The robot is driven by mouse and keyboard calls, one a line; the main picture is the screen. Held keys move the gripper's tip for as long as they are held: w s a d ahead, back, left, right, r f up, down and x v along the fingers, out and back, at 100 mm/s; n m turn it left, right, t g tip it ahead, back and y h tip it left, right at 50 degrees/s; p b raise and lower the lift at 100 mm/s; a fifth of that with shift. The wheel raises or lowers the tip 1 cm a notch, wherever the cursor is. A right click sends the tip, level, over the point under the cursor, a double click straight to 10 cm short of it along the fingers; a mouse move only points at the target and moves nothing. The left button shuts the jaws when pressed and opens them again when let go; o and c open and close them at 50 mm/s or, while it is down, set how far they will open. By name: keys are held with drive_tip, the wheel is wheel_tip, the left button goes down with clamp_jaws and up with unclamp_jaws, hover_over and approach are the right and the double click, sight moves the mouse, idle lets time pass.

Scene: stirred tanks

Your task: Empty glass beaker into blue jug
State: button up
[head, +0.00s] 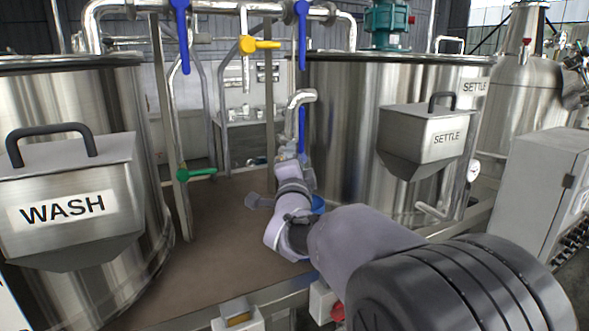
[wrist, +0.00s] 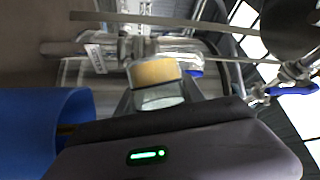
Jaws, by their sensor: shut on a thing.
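In the wrist view my gripper (wrist: 160,98) is shut on the glass beaker (wrist: 163,100), which shows between the dark fingers. An amber-yellow band (wrist: 155,72) shows on or in the beaker; I cannot tell how much it holds. The blue jug (wrist: 40,135) fills the lower left of the wrist view, beside the gripper and apart from the beaker. In the head view a small part of the jug (head: 318,204) shows behind my arm on the brown deck. My gripper (head: 290,160) is above and left of it there; the beaker is not clear in that view.
A WASH tank (head: 65,200) stands left and a SETTLE tank (head: 360,135) right of the brown deck (head: 215,225). Pipes with blue, yellow (head: 259,44) and green (head: 197,174) valve handles rise between them. A bent outlet pipe (head: 301,97) is close to my gripper. The deck's left part is clear.

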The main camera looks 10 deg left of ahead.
drive_tip(key=shift+f+m+b, duration=0.1)
drive_tip(key=shift+m+b, duration=0.2)
drive_tip(key=shift+b, duration=0.25)
drive_tip(key=m, duration=0.2)
drive_tip(key=d+r+m+t+h, duration=0.1)
drive_tip(key=m, duration=0.1)
drive_tip(key=m+t+h, duration=0.1)
drive_tip(key=m, duration=0.1)
drive_tip(key=shift+s+d+r, duration=0.3)
drive_tip(key=shift+r, duration=0.1)
idle(1.1)
